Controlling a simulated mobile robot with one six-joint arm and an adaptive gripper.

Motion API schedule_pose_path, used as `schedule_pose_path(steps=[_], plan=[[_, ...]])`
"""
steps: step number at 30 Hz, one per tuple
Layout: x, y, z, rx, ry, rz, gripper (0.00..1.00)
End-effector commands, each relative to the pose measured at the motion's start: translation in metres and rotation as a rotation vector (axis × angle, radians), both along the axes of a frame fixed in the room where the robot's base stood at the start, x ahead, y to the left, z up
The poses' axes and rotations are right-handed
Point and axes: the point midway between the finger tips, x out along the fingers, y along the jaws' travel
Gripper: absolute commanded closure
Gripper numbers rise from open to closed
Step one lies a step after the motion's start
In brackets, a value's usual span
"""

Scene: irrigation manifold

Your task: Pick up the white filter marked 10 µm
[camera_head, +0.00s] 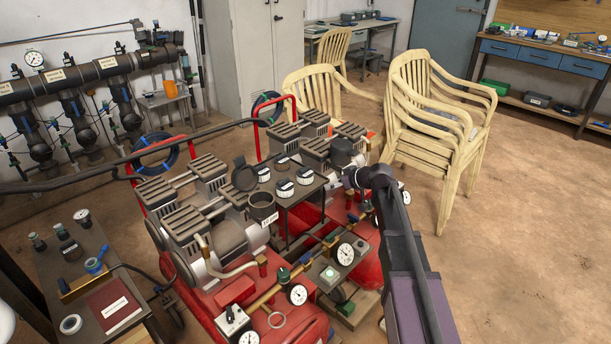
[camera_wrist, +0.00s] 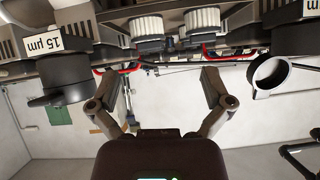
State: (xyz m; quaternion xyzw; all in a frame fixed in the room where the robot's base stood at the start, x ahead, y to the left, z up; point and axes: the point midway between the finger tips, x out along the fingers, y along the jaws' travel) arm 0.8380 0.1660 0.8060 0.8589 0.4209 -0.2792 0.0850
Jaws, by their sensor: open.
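Several short white filters with dark tops stand on a dark plate between the compressors in the head view, among them a left one (camera_head: 264,174), a back one (camera_head: 282,162), a front one (camera_head: 285,188) and a right one (camera_head: 305,176). Their markings are too small to read, so I cannot tell which is 10 µm. My gripper (camera_head: 352,178) is just right of them, partly hidden by my arm. The upside-down wrist view shows it open and empty (camera_wrist: 158,78), with two white ribbed filters, a left one (camera_wrist: 147,27) and a right one (camera_wrist: 203,20), beyond the fingertips.
An open black housing (camera_head: 262,208) stands at the plate's front left; it also shows in the wrist view (camera_wrist: 274,76). A black canister (camera_wrist: 62,76) labelled 15 µm stands opposite. Pressure gauges (camera_head: 346,254) and red tanks (camera_head: 292,322) crowd the front. Stacked chairs (camera_head: 436,120) stand behind right.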

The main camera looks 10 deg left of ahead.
Motion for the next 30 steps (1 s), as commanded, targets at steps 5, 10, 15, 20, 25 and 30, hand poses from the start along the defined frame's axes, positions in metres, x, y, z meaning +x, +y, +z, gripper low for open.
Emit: schedule_pose_path(steps=[5, 10, 15, 20, 25, 30], plan=[[0.036, 0.012, 0.02, 0.042, -0.121, 0.018, 0.0], [0.043, 0.015, 0.025, 0.052, -0.157, 0.02, 0.0], [0.043, 0.014, 0.025, 0.052, -0.157, 0.02, 0.0], [0.043, 0.015, 0.024, 0.051, -0.156, 0.02, 0.0], [0.049, 0.021, 0.018, 0.052, -0.155, 0.021, 0.0], [0.062, 0.036, 0.008, 0.051, -0.154, 0.02, 0.0]])
